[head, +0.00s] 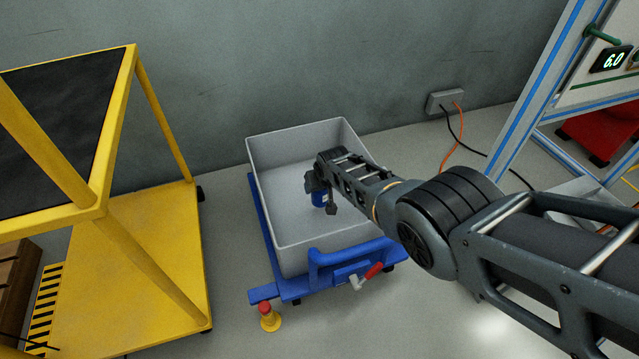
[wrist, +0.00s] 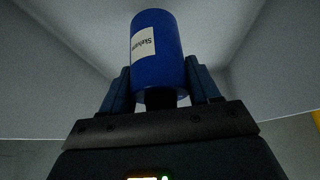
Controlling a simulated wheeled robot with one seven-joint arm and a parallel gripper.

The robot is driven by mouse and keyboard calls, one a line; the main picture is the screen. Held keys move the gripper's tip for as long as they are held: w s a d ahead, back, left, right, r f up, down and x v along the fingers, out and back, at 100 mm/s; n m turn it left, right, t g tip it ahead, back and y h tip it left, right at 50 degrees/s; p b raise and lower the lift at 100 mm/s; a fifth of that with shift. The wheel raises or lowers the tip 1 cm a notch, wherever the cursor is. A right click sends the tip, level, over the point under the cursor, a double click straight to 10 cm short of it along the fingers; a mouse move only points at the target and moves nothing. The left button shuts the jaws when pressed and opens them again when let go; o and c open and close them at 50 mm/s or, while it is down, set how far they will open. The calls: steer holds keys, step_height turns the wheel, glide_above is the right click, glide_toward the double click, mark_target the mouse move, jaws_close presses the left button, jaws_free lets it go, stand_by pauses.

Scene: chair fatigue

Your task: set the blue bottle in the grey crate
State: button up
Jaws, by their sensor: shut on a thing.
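The blue bottle (wrist: 172,65) has a white label and fills the middle of the wrist view. My gripper (wrist: 158,92) is shut on it, with one finger on each side. The grey crate (head: 268,205) is an open box. The bottle and my gripper appear within its walls in the head view. I cannot tell whether the bottle touches the crate floor.
The crate rests on a blue trolley (head: 330,262) with a red-ended lever. A blue-and-white frame (head: 545,75) stands at right. A wall is behind.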

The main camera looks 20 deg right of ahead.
steer(key=o, duration=1.6)
steer(key=shift+f, duration=0.1)
steer(key=shift+c, duration=0.2)
steer(key=shift+r, duration=0.2)
steer(key=shift+r, duration=0.4)
steer(key=p+v, duration=1.1)
steer(key=v, duration=0.1)
